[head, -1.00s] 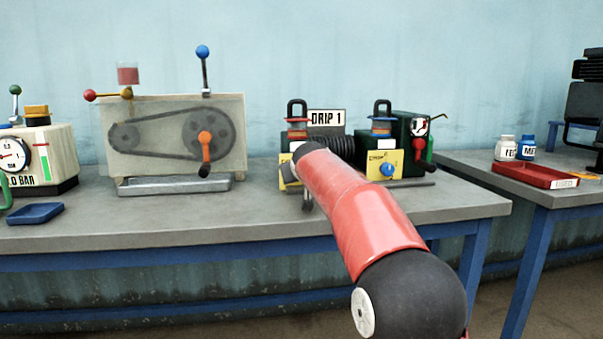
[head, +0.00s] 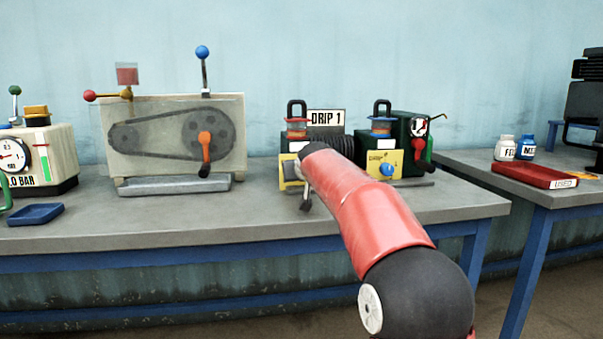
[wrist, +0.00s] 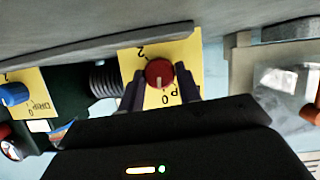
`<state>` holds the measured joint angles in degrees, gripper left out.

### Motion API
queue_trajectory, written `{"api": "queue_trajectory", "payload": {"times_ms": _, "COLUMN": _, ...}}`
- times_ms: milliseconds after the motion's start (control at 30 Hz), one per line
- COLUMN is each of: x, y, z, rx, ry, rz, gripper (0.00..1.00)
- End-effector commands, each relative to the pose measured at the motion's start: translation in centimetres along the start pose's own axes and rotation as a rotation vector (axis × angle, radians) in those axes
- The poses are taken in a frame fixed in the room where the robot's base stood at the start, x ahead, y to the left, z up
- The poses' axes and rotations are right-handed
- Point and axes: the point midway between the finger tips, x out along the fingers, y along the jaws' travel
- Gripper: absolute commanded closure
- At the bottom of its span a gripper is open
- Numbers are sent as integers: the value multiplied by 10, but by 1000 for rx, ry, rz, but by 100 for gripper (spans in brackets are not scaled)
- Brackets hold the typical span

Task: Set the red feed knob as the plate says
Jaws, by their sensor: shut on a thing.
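The red feed knob (wrist: 159,72) sits on a yellow dial card (wrist: 183,46) in the wrist view. The card shows a 2 above the knob and a 0 below it, in that picture. My gripper (wrist: 159,78) is shut on the knob, with one dark finger on each side. I cannot make out where the knob's pointer stands. In the head view my arm hides the knob, and only part of its yellow card (head: 291,173) shows. The plate (head: 326,117) reads "DRIP 1" and stands upright behind the oiler.
A blue knob (head: 387,169) on another yellow card is to the right; it also shows in the wrist view (wrist: 14,94). A belt-drive machine (head: 175,135) with an orange crank stands left. A red tray (head: 535,175) is on the right bench.

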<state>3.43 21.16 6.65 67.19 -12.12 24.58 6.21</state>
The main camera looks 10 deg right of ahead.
Motion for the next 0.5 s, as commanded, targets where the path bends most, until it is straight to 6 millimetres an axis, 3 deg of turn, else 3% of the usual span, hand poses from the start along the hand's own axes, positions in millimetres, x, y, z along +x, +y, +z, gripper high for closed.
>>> {"api": "queue_trajectory", "payload": {"times_ms": 500, "x": 2, "y": 6, "z": 4, "rx": 435, "ry": 1, "rz": -177, "gripper": 89}}
